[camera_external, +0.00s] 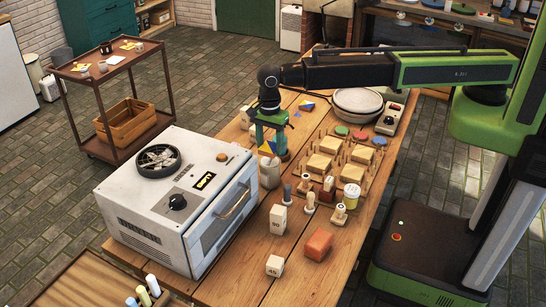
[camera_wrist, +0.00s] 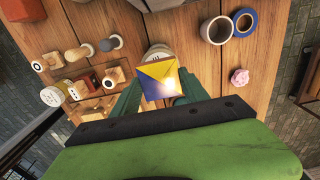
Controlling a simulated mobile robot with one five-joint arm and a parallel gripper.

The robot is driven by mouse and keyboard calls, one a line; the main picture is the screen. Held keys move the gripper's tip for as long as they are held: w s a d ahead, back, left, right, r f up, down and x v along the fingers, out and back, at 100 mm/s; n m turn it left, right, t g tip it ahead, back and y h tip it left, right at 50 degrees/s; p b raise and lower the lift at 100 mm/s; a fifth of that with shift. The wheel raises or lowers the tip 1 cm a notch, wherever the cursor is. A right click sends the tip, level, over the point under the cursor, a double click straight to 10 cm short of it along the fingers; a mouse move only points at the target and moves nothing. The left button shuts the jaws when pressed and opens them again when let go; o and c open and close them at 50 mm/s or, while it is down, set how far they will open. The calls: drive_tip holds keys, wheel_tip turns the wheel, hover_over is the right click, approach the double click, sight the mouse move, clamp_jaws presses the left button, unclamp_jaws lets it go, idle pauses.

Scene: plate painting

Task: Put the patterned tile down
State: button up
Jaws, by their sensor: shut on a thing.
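My gripper (camera_external: 270,137) is shut on the patterned tile (camera_external: 267,147), a square painted in yellow and blue. A second blue and yellow patterned piece (camera_external: 307,105) lies on the table behind my gripper. I cannot tell how high the held tile is above the table.
A white oven (camera_external: 140,211) stands at the left of the table. Wooden racks (camera_external: 323,165), stamps and small jars crowd the right, with stacked bowls (camera_external: 357,102) behind. A blue ring (camera_wrist: 245,22) and pink crumpled piece (camera_wrist: 239,76) show in the wrist view.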

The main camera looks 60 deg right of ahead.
sight(270, 147)
wheel_tip(270, 147, down, 4)
drive_tip(key=b, duration=0.4)
drive_tip(key=shift+f, duration=0.15)
drive_tip(key=shift+r+p, duration=0.3)
drive_tip(key=shift+p, duration=0.05)
drive_tip(key=shift+f, duration=0.25)
drive_tip(key=o, duration=1.4)
drive_tip(key=shift+o, duration=0.2)
drive_tip(key=shift+r, duration=0.1)
wheel_tip(270, 147, up, 12)
drive_tip(key=p, duration=1.2)
drive_tip(key=shift+r, duration=0.25)
drive_tip(key=shift+f, duration=0.15)
